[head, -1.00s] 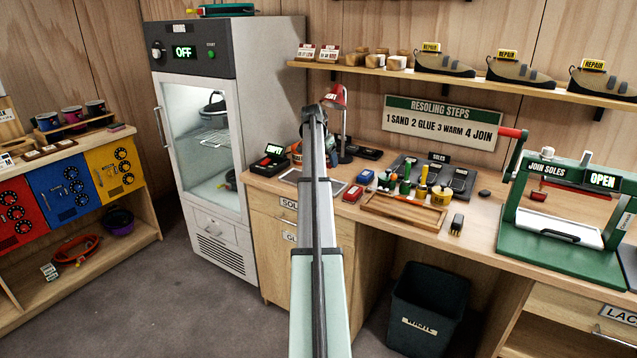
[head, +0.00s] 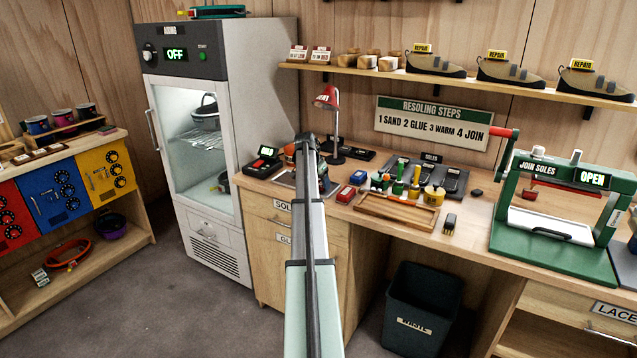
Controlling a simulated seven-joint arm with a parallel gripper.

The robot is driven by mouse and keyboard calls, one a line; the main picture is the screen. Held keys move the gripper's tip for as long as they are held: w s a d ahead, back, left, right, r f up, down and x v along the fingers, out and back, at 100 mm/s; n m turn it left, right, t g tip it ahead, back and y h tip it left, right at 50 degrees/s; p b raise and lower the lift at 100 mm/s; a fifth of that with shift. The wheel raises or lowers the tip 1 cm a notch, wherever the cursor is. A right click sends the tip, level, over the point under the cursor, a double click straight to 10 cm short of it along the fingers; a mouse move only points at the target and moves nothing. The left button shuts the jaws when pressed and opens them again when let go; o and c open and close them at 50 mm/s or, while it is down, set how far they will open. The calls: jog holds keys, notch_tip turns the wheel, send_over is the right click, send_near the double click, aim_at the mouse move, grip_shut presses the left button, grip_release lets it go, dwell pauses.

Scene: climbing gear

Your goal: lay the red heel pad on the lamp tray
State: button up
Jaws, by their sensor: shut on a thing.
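My arm reaches up the middle of the view and hides most of its own far end. My gripper is hidden behind it, so its jaws and anything in them do not show. I cannot tell whether either is a heel pad.
A green press (head: 555,255) marked OPEN stands at right. A glass-door cabinet (head: 195,150) marked OFF is at left. A waste bin (head: 425,305) stands below.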

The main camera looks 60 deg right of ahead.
jog(key=shift+f, duration=0.15)
jog(key=o, duration=1)
jog(key=shift+o, duration=0.2)
jog(key=v, duration=1.2)
